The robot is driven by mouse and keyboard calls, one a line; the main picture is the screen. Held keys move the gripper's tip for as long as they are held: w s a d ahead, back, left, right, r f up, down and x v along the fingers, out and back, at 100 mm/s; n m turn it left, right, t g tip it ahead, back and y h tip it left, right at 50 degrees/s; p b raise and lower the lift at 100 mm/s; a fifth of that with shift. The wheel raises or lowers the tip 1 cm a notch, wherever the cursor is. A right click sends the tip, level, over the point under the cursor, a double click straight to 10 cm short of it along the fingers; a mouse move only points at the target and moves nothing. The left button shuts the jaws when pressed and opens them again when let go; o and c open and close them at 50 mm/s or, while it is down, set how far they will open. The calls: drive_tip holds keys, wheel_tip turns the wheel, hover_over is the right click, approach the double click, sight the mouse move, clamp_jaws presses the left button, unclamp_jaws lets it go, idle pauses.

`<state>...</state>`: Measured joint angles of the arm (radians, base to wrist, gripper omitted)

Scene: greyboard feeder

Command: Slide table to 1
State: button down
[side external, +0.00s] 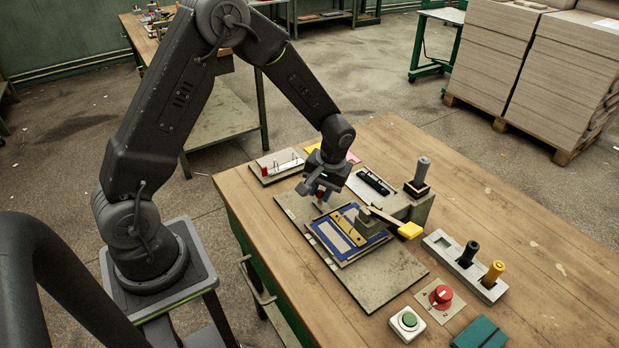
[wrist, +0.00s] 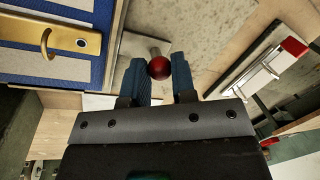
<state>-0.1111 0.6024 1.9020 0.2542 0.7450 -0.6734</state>
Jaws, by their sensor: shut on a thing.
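The slide table (side external: 338,245) has a blue-edged top with pale panels and a brass bar (side external: 345,225). It sits on a grey base plate (side external: 388,277) on the bench. In the wrist view, its blue surface and the brass bar (wrist: 40,36) show at upper left. My gripper (side external: 321,192) is at the table's far-left end, pointing down. In the wrist view, my gripper (wrist: 160,73) has its two blue fingers either side of a red ball knob (wrist: 159,68) on a short metal stem, shut on it. I cannot make out any position mark 1.
A lever with a yellow grip (side external: 410,230) reaches over the table's right side. A grey-handled tool (side external: 421,174) stands behind it. A pale fixture with a red end (side external: 279,164) lies behind my gripper.

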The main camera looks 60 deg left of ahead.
sight(336, 210)
drive_tip(key=shift+d, duration=0.95)
drive_tip(key=c, duration=0.9)
unclamp_jaws()
drive_tip(key=shift+c, duration=0.2)
wheel_tip(336, 210, up, 14)
drive_tip(key=w+d, duration=0.1)
drive_tip(key=d, duration=0.1)
drive_tip(key=shift+w+f, duration=0.2)
drive_tip(key=shift+w, duration=0.05)
drive_tip(key=shift+d, duration=0.1)
